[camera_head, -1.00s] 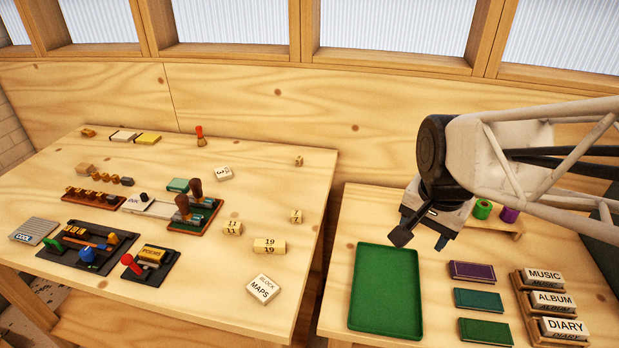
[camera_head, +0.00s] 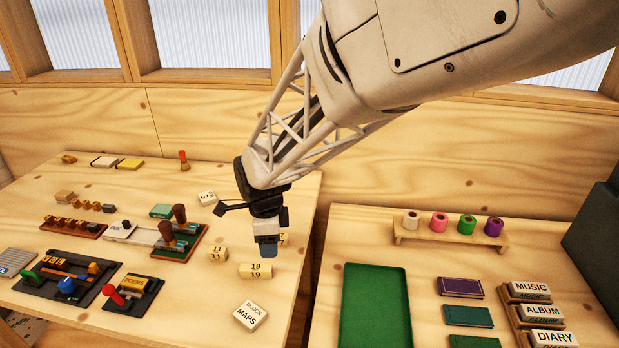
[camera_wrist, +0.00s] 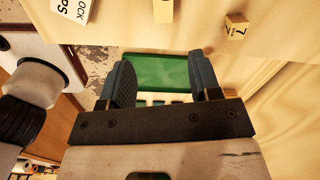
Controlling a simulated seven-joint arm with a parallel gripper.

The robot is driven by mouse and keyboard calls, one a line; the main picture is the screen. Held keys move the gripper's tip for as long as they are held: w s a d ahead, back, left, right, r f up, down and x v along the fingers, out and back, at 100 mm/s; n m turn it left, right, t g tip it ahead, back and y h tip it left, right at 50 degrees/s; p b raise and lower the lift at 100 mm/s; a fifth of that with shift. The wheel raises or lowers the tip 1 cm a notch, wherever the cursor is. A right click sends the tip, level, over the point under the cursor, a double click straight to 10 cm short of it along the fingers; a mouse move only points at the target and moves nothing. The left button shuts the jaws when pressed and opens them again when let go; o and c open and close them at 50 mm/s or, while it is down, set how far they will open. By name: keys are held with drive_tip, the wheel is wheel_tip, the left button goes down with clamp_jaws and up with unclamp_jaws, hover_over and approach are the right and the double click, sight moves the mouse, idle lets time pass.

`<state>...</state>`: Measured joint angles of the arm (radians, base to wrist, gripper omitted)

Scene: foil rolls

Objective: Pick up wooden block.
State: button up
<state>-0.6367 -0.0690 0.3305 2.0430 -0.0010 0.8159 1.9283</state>
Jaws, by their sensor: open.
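Several small wooden blocks with numbers lie on the left table. The block marked 19 (camera_head: 256,271) lies just below my gripper (camera_head: 268,247) in the head view. The block marked 11 (camera_head: 217,254) lies to its left. The block marked 7 (camera_head: 283,240) is partly hidden behind my gripper; it shows whole in the wrist view (camera_wrist: 236,27). A larger white-topped block labelled BLOCK MAPS (camera_head: 250,315) lies nearer the front. In the wrist view my gripper (camera_wrist: 163,78) is open, with nothing between its two dark fingers. It is above the table, apart from the blocks.
Stamp tools on dark trays (camera_head: 70,280) fill the left part of the table. A gap separates it from the right table, which holds a green tray (camera_head: 376,310), coloured books (camera_head: 461,287), a rack of coloured rolls (camera_head: 451,242) and labelled blocks (camera_head: 541,312).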

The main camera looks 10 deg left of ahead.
drive_tip(key=m, duration=0.1)
hover_over(254, 268)
wheel_tip(254, 268, down, 3)
drive_tip(key=shift+s+a+r, duration=0.1)
drive_tip(key=shift+s+a, duration=0.05)
drive_tip(key=shift+f, duration=1.3)
drive_tip(key=shift+w+f, duration=0.2)
drive_tip(key=shift+f, duration=2.4)
drive_tip(key=c, duration=1)
